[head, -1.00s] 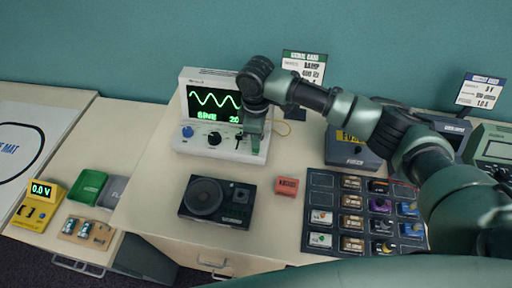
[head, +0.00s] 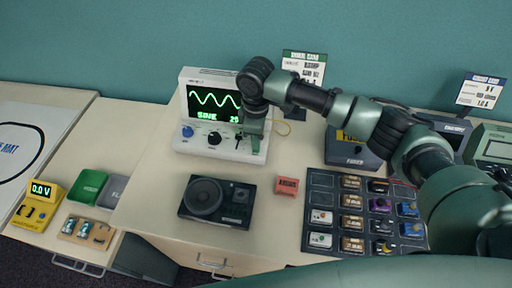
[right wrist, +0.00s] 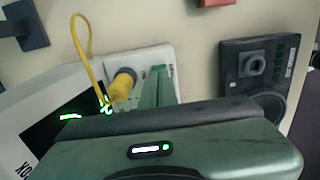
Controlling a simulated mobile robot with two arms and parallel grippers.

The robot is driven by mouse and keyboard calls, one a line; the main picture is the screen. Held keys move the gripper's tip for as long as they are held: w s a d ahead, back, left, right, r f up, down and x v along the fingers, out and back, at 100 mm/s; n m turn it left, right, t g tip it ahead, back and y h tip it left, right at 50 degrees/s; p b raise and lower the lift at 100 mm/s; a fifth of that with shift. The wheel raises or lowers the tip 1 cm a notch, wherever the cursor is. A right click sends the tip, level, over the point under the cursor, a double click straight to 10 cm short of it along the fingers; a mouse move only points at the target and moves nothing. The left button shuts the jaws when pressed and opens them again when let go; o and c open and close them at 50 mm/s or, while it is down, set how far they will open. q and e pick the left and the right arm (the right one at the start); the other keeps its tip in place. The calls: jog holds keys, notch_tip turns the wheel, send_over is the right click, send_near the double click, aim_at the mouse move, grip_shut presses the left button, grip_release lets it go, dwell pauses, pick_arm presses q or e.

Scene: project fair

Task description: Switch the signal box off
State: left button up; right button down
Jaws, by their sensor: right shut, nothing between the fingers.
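The signal box (head: 205,133) is a white unit on the bench, with a dark screen showing a green sine wave, the word SINE and a number. A blue knob and a black knob sit on its front panel. My right gripper (head: 252,142) is shut and empty at the right end of that panel, where it hides part of the controls. In the right wrist view the signal box (right wrist: 30,110) shows upside down, with a yellow plug (right wrist: 122,85) and cable beside my gripper's green fingers (right wrist: 157,88). I cannot tell whether the fingers touch a switch. My left gripper is not in view.
A black speaker unit (head: 240,207) stands in front of the signal box, with a small red block (head: 287,186) to its right. A dark tray (head: 320,190) of several small parts lies further right. A fuse box (head: 347,151) stands behind the tray.

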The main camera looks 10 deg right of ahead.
jog(key=shift+f, duration=0.75)
dwell(0.4)
jog(key=shift+r, duration=0.1)
notch_tip(320, 180, up, 10)
jog(key=p, duration=0.8)
dwell(0.3)
dwell(0.5)
